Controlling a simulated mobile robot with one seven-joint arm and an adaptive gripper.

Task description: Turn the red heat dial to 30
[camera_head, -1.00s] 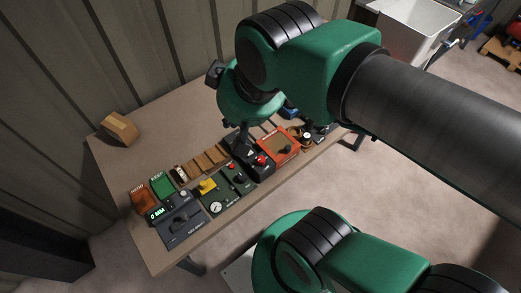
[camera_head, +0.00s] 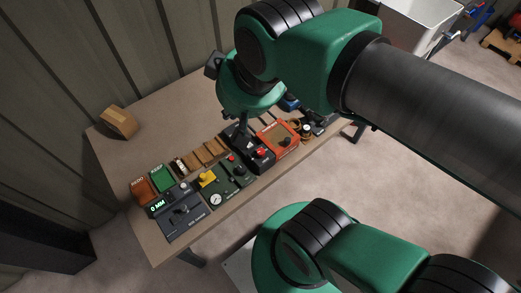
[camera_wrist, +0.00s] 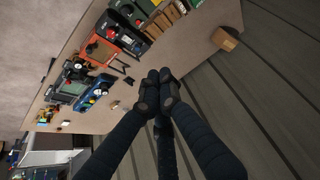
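A black box with a red knob (camera_head: 261,152) on it sits on the bench, beside an orange-red box (camera_head: 270,139) that carries a dark dial (camera_head: 286,142). The red knob (camera_wrist: 111,33) and the orange-red box (camera_wrist: 98,50) also show in the wrist view. Any heat numbers are too small to read, so I cannot tell which of the two is the heat dial. My gripper (camera_wrist: 157,78) hangs above the bench with its dark fingertips together and nothing visible between them.
The workbench (camera_head: 160,247) also holds a dark unit with a lit display (camera_head: 157,206), a green panel with a yellow handle (camera_head: 208,176), wooden blocks and a cardboard box (camera_head: 118,122). Blue and grey tools (camera_wrist: 96,92) lie beyond the orange-red box. A corrugated wall (camera_head: 150,40) stands behind.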

